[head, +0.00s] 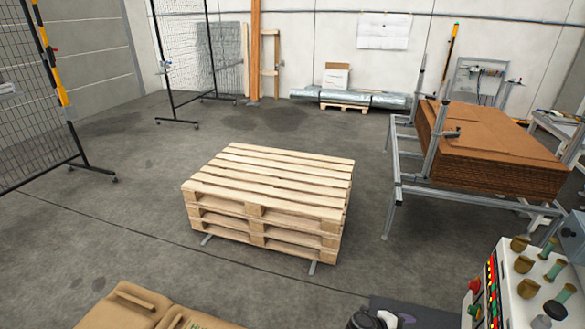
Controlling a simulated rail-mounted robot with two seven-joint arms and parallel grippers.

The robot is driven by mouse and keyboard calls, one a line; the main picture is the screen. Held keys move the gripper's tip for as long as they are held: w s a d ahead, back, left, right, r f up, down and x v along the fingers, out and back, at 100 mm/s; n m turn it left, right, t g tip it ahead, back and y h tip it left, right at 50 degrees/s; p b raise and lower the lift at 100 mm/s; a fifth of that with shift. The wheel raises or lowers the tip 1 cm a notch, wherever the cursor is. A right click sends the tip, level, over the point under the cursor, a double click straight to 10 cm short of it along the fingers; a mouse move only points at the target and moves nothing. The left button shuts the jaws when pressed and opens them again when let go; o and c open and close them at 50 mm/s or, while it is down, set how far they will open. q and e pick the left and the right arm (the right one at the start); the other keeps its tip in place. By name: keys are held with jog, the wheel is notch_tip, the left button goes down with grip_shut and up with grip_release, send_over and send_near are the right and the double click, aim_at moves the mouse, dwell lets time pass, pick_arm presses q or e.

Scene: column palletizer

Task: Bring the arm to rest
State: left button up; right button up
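No arm of mine shows clearly, and neither gripper can be made out in the head view. A dark and white rounded piece is cut off by the bottom edge, right of the middle. I cannot tell whether it is part of my arm. A stack of wooden pallets (265,205) stands on the floor in the middle, with nothing on its top slats.
A control panel (515,290) stands at the lower right. Behind it, a metal frame (393,205) bears flat brown cardboard (490,140). Mesh fencing (38,110) stands at left. The floor (110,215) around the pallets is clear.

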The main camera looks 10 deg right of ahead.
jog(key=w+a+r+n+t+y, duration=0.1)
jog(key=w+r+n+t+y, duration=0.65)
jog(key=w+r+t, duration=0.65)
jog(key=s+a+r+n+y, duration=0.2)
jog(key=r+n+y, duration=0.2)
jog(key=r+n, duration=0.2)
jog(key=s+a+r+n+y, duration=0.2)
jog(key=s+r+n+y, duration=0.15)
jog(key=r+n, duration=0.3)
jog(key=s+a+f+n+g+h, duration=0.15)
jog(key=s+a+f+n, duration=0.3)
jog(key=s, duration=0.75)
jog(key=s+a+f+n+g, duration=0.3)
jog(key=s+a+n, duration=0.15)
jog(key=s, duration=0.75)
jog(key=s+a+f+n+g, duration=0.1)
jog(key=s+f+g, duration=0.2)
jog(key=s+f, duration=0.55)
jog(key=s+a+f+g, duration=0.25)
jog(key=s+f, duration=0.35)
jog(key=s, duration=0.5)
notch_tip(320, 180, up, 36)
jog(key=p, duration=3.6)
jog(key=shift+w+d+r+g+y, duration=0.2)
jog(key=shift+w+d+g+y, duration=0.15)
jog(key=shift+w, duration=0.1)
